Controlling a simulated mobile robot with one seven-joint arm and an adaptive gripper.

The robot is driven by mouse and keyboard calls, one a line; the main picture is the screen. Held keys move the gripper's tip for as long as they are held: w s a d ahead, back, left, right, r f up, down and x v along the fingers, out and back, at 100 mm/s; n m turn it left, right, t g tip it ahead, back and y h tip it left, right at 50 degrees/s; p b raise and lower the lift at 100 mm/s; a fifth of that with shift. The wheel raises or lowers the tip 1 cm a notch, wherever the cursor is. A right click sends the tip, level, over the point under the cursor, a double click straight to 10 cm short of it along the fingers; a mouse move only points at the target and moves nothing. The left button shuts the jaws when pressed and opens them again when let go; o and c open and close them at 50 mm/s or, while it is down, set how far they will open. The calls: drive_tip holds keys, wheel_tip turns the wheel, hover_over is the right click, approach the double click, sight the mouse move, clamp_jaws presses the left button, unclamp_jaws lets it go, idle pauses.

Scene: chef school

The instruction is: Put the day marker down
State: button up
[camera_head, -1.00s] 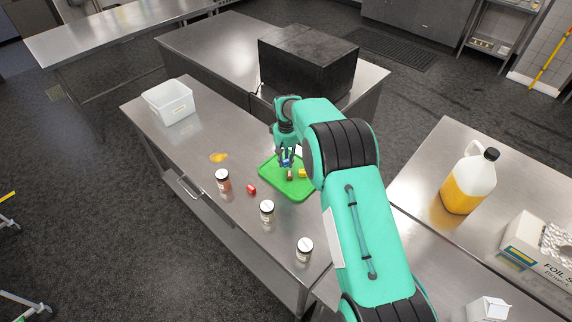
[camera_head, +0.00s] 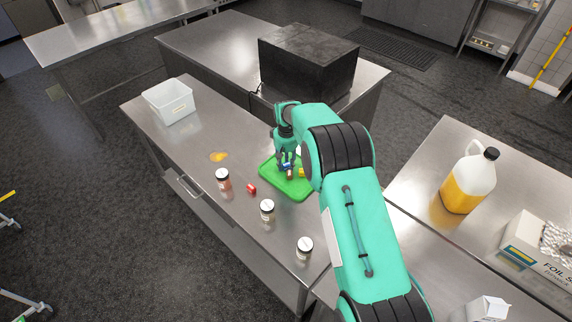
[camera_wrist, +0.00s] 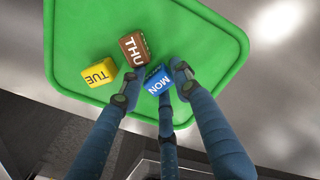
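My gripper (camera_wrist: 160,80) has its fingers around a blue cube marked MON (camera_wrist: 158,80), with fingertips against or very near its sides. In the head view the blue cube (camera_head: 287,167) is low over the green tray (camera_head: 271,170), seemingly at its surface. A brown cube marked THU (camera_wrist: 134,48) is close beside the blue one, near the left finger. A yellow cube marked TUE (camera_wrist: 99,72) lies farther left in the wrist view. The green tray (camera_wrist: 205,60) is under all three. My arm hides part of the tray in the head view.
A red cube (camera_head: 251,189) lies on the steel table beside the tray. Jars (camera_head: 222,180), (camera_head: 267,210) and (camera_head: 305,249) stand near the front edge. A black box (camera_head: 308,62) is behind.

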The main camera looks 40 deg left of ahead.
sight(286, 164)
drive_tip(key=shift+r, duration=0.1)
wheel_tip(286, 164, up, 12)
drive_tip(key=shift+b, duration=0.4)
idle(0.3)
idle(0.6)
idle(0.3)
